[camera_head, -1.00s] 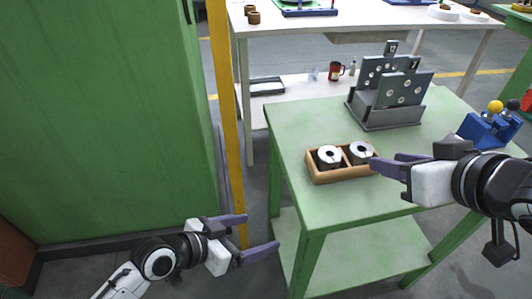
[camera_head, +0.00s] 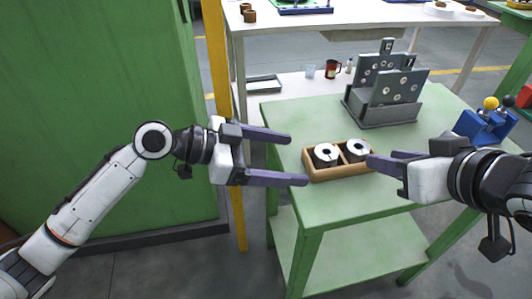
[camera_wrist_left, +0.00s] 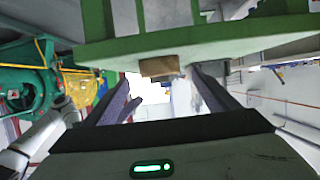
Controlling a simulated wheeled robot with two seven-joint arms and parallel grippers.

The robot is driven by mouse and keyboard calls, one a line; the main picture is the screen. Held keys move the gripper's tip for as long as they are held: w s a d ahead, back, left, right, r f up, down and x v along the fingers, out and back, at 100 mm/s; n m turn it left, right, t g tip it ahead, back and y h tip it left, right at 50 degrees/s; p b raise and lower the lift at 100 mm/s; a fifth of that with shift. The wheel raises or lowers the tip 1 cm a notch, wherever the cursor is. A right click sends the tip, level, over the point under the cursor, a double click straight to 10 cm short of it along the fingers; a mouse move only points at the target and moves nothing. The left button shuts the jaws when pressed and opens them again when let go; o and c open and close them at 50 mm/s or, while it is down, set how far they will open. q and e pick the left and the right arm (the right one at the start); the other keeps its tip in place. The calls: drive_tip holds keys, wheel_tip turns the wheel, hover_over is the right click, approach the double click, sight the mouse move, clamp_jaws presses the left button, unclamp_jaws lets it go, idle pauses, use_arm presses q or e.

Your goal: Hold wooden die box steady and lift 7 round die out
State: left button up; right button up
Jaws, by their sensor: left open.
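The wooden die box (camera_head: 338,174) sits near the front left edge of the green table. It has two compartments, each with a round metal die (camera_head: 325,156), (camera_head: 357,151) showing a dark centre hole. My left gripper (camera_head: 298,160) is open and empty just left of the box, its fingers pointing right towards it. The box also shows as a brown block (camera_wrist_left: 160,66) between the fingers in the left wrist view. My right gripper (camera_head: 382,158) is at the box's right end, fingers apart and pointing left. Whether it touches the box cannot be told.
A grey metal rack with round holes (camera_head: 383,98) stands behind the box on the green table (camera_head: 290,115). A blue stand with coloured knobs (camera_head: 487,126) is at the right. A yellow post (camera_head: 222,70) and green cabinet are left.

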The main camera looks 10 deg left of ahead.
sight(307, 161)
use_arm(q)
drive_tip(key=x, duration=0.5)
drive_tip(key=shift+w+d+f, duration=0.1)
drive_tip(key=shift+w+d, duration=0.05)
drive_tip(key=shift+d, duration=0.1)
